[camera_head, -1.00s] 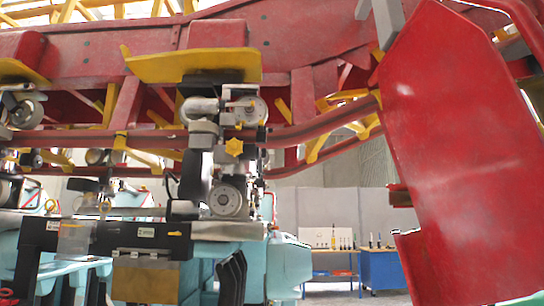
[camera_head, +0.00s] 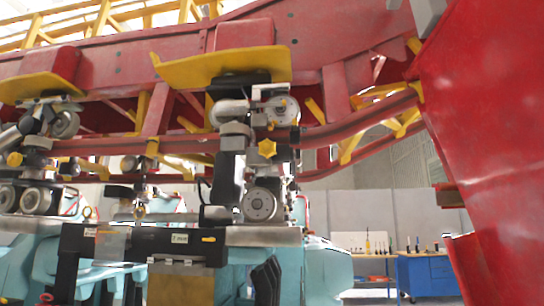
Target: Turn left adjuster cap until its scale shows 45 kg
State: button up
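No scale or kg marking is readable. Grey wheels show above (camera_head: 281,111) and below (camera_head: 260,205) the middle knob. My gripper is not in view.
A red track beam (camera_head: 180,60) with yellow plates (camera_head: 222,66) runs overhead. A large red panel (camera_head: 490,130) fills the right side. Teal train cars (camera_head: 325,270) stand below. A blue cabinet (camera_head: 428,275) and a bench with tools stand at the back right.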

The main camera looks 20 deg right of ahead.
aim_at(267, 148)
jog(key=i, duration=0.9)
jog(key=u, duration=0.05)
